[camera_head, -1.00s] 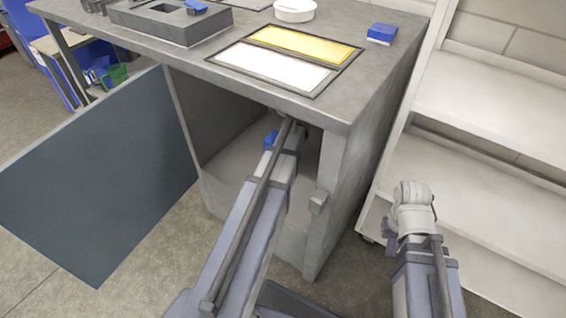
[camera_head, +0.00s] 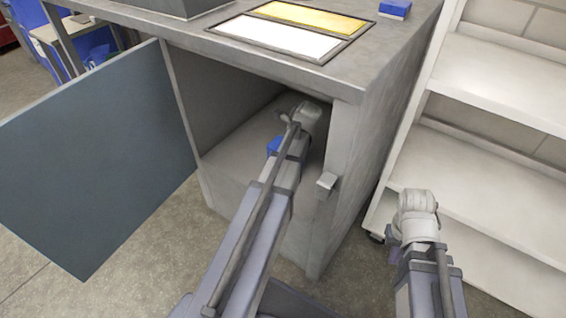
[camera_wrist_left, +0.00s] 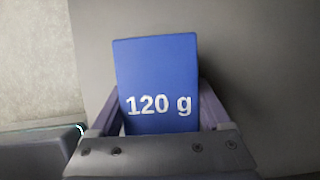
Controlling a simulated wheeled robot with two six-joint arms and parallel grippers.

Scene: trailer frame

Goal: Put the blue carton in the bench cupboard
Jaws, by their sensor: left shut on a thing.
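The blue carton (camera_wrist_left: 158,75), marked "120 g", stands between the two fingers of my left gripper (camera_wrist_left: 158,108) in the left wrist view. The gripper is shut on it. In the head view, my left arm reaches through the open front of the bench cupboard (camera_head: 235,160), and a bit of the blue carton (camera_head: 274,145) shows beside the arm, inside the cupboard. The arm hides the rest, so I cannot tell whether the carton touches the cupboard floor. My right gripper (camera_head: 394,250) is mostly hidden behind its wrist, outside the cupboard.
The cupboard door (camera_head: 95,160) stands wide open to the left. A latch block (camera_head: 326,183) sits on the right front post. Another blue box (camera_head: 395,9) lies on the bench top near a framed white and yellow panel (camera_head: 285,33). White shelves (camera_head: 480,160) stand at the right.

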